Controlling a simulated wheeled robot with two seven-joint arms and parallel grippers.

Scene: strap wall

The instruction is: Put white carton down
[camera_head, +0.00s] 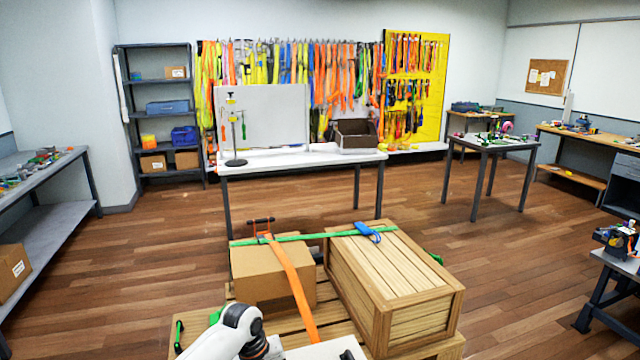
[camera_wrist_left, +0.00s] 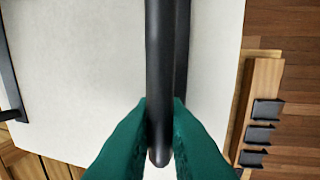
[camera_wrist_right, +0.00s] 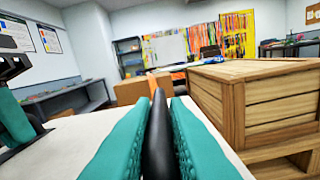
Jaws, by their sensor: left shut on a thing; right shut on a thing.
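The white carton (camera_head: 318,350) shows only partly at the bottom edge of the head view. Its pale top fills much of the left wrist view (camera_wrist_left: 75,75) and shows below the right gripper (camera_wrist_right: 70,150). My left gripper (camera_wrist_left: 160,125) is shut on a black bar handle (camera_wrist_left: 160,50) of the carton. My right gripper (camera_wrist_right: 158,125) is shut on another black handle (camera_wrist_right: 158,150). The wooden pallet (camera_head: 190,322) lies beneath, with a brown carton (camera_head: 262,270) and a wooden crate (camera_head: 395,280) on it. Whether the white carton touches the pallet is hidden.
An orange strap (camera_head: 292,280) runs over the brown carton toward the white one. A green strap (camera_head: 290,238) crosses the brown carton and crate; a blue buckle (camera_head: 368,232) lies on the crate.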

